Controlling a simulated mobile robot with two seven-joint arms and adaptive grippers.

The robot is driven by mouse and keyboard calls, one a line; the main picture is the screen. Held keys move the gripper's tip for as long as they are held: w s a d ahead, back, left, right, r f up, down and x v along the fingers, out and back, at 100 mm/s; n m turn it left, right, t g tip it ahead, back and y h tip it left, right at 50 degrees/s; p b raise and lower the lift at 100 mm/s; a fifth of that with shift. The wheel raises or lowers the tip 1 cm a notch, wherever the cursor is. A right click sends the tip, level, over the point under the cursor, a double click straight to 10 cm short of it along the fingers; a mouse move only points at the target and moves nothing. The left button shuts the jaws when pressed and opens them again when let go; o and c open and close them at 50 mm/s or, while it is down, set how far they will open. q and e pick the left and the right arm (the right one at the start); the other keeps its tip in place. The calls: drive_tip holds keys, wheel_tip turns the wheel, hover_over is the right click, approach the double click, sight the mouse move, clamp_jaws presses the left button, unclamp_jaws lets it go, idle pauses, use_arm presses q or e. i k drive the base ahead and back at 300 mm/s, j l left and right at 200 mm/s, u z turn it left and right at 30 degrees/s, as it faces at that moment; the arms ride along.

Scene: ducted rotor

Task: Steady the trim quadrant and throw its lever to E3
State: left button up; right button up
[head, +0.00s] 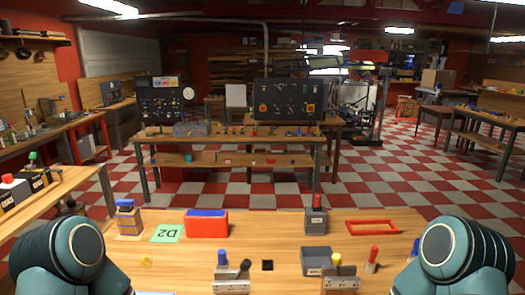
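The left lever unit (231,284) has a blue knob and a black knob. A dark grey box with a red knob (316,222) stands farther back on the same table. I cannot tell which of these is the trim quadrant, and no E3 mark is readable. My teal arm links show at both lower corners, but neither gripper is in view.
On the near table (275,226) are a green D2 card (166,234), a blue-topped jar (128,218), a red and blue box (207,224), a red frame (372,221), a grey bin (316,262) and a red-topped peg (371,266). Labelled knob boxes (35,180) stand on the left table.

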sight(336, 258)
drive_tip(key=i+l, duration=0.1)
drive_tip(key=l, duration=0.3)
drive_tip(key=i+l, duration=0.1)
drive_tip(key=l, duration=0.3)
drive_tip(key=i+l, duration=0.1)
drive_tip(key=l, duration=0.3)
drive_tip(key=k, duration=0.45)
drive_tip(key=i, duration=0.5)
